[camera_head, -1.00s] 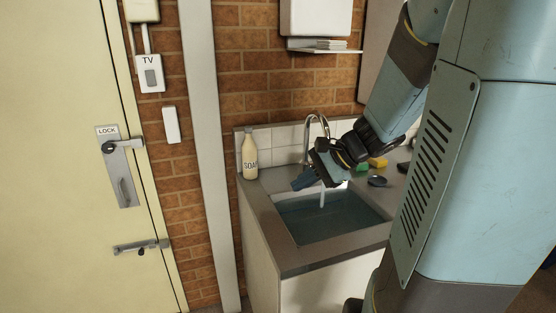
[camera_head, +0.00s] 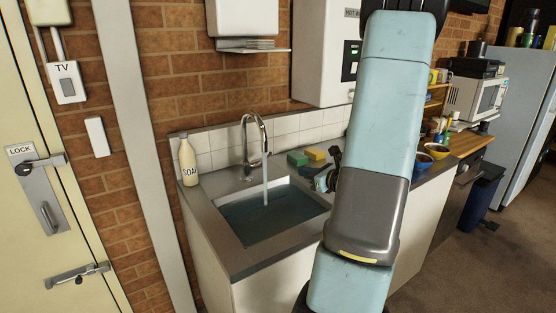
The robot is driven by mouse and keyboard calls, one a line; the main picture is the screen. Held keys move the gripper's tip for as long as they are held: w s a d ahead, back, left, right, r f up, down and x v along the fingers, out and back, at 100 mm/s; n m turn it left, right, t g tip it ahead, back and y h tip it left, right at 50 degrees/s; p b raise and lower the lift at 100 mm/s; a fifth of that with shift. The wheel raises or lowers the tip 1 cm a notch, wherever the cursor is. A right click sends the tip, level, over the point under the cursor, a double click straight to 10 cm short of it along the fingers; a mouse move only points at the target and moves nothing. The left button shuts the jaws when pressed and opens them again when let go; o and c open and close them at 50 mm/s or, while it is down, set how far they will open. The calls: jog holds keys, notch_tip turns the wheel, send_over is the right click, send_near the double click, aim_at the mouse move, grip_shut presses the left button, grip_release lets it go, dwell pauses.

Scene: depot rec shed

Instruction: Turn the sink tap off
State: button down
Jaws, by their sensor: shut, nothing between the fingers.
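The silver sink tap (camera_head: 254,140) has a tall curved spout at the back of the sink (camera_head: 228,237). A stream of water (camera_head: 265,184) runs from the spout into the basin, where water (camera_head: 255,217) stands. The tap's handle is too small to make out clearly. My gripper (camera_head: 322,181) is right of the basin, low over the counter, apart from the tap. It is shut and empty, and my arm hides part of it.
A soap bottle (camera_head: 188,162) stands at the counter's back left corner. A green sponge (camera_head: 297,158) and a yellow sponge (camera_head: 315,154) lie right of the tap. A white wall unit (camera_head: 327,50) hangs above. Bowls (camera_head: 436,151) stand farther right. Space above the basin is clear.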

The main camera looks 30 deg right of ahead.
jog(key=shift+w, duration=0.1)
jog(key=r+x, duration=0.2)
jog(key=x, duration=1)
jog(key=shift+w+a+r, duration=0.3)
jog(key=shift+w+a, duration=0.05)
jog(key=shift+w, duration=0.2)
